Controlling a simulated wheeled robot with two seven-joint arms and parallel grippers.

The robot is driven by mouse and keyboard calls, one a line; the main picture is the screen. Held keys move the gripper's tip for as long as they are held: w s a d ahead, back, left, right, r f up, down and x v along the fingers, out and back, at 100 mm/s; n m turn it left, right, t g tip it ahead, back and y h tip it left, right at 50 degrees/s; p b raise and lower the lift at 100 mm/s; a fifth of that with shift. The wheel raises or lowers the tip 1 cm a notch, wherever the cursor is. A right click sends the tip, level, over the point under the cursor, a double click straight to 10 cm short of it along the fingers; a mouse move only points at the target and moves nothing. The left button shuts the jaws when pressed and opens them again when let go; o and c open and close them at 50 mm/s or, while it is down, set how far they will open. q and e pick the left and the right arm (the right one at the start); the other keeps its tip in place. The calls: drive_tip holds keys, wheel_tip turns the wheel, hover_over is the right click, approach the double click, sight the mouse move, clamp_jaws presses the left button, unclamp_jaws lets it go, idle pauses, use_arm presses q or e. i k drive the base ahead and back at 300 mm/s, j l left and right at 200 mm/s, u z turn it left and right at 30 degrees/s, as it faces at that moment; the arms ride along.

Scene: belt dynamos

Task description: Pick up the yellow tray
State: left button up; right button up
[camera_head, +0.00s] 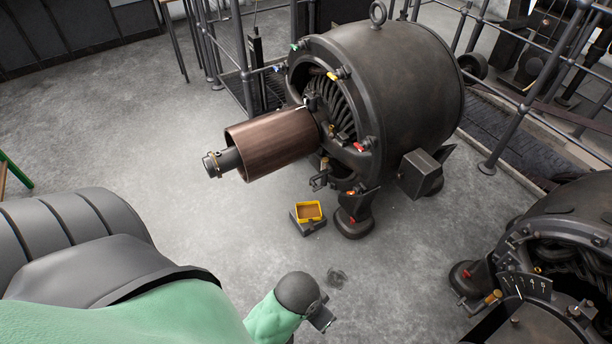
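The yellow tray (319,212) is small and rectangular with a brown inside. It rests on a low dark block (308,228) on the floor, beside the foot of the large dynamo. My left gripper (322,319) is at the bottom centre of the head view, well apart from the tray and nearer to me. Only its dark wrist and a small part of the gripper show, so I cannot tell whether it is open. My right gripper is not in view.
The large dark dynamo (415,75) stands behind the tray, its copper-coloured cylinder (270,143) sticking out to the left above it. A second machine (570,225) stands at the right. Railings (511,130) run behind. Grey floor (200,190) is clear left of the tray.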

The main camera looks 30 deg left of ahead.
sight(307, 212)
drive_tip(key=u, duration=1.05)
